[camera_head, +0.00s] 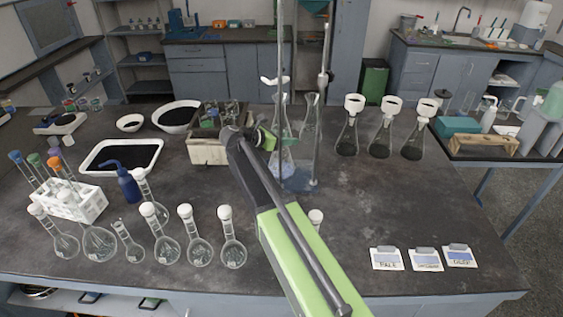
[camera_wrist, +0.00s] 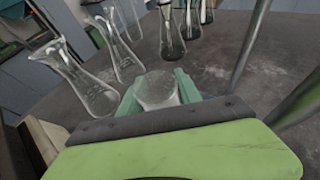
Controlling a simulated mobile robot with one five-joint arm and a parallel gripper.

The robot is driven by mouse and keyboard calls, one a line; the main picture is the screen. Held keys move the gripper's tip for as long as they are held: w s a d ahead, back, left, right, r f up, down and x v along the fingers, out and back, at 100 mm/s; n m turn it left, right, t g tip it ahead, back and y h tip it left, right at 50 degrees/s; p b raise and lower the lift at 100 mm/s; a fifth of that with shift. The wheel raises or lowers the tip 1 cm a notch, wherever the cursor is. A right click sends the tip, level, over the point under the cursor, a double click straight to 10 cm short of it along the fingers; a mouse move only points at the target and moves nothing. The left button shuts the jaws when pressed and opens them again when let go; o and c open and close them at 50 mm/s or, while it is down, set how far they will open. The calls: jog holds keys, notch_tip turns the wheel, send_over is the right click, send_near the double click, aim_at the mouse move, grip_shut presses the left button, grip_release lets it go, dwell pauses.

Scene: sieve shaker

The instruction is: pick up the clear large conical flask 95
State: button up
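A clear conical flask (camera_head: 282,163) stands or hangs at the middle of the dark bench, beside the metal stand rods. My gripper (camera_head: 269,139) is at its upper part, on its left side. In the wrist view, clear glass (camera_wrist: 158,92) fills the gap between the two teal fingers of my gripper (camera_wrist: 160,96) and appears to touch both. The lower part of this glass is hidden behind my gripper. I cannot tell whether its base rests on the bench. Another clear conical flask (camera_head: 310,118) stands just behind to the right. No number 95 is readable.
Several funnel-topped flasks (camera_head: 348,135) stand further right. A wooden box (camera_head: 207,152) is close on the left. Several round flasks (camera_head: 200,250) stand at the front left. The bench's right front is mostly clear around label cards (camera_head: 425,260).

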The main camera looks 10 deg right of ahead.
grip_shut()
dwell(1.1)
